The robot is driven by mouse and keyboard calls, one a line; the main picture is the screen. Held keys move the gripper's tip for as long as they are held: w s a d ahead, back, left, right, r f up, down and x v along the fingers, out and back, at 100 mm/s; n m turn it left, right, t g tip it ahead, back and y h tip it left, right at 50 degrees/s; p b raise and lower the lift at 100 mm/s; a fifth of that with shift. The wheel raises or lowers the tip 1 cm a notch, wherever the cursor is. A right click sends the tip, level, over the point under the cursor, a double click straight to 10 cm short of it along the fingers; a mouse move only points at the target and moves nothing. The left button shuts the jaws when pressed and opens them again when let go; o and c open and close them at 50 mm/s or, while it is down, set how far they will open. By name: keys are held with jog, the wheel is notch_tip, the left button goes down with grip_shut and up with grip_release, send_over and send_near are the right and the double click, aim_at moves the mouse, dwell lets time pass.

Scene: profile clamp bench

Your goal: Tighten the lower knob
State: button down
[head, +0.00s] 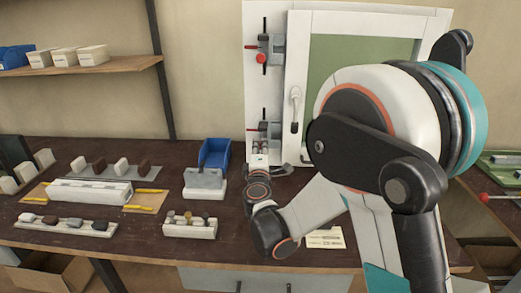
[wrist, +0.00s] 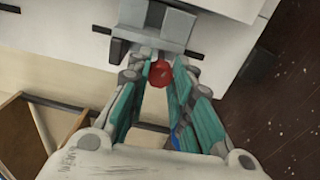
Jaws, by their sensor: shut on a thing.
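The lower clamp (head: 272,129) is a grey block with a dark bar on the white frame in the head view. It also shows as a grey body (wrist: 155,22) at the top of the wrist view. Its red knob (wrist: 160,75) sits between the teal fingers of my gripper (wrist: 158,67), which is shut on it. In the head view my gripper (head: 259,158) is just below the lower clamp and hides that knob. The upper clamp (head: 278,47) with its red knob (head: 261,58) is in plain view above and apart from my gripper.
The white frame holds a green panel (head: 335,85) with a handle (head: 295,108). On the dark bench (head: 155,150) stand a blue bin (head: 214,153), a grey block (head: 204,180) and a long white fixture (head: 90,191). A shelf (head: 90,75) hangs at the left.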

jog(key=c, duration=1.4)
grip_release()
jog(key=shift+s, duration=0.15)
jog(key=s, duration=1.1)
jog(key=shift+s+f, duration=0.2)
jog(key=shift+s, duration=0.15)
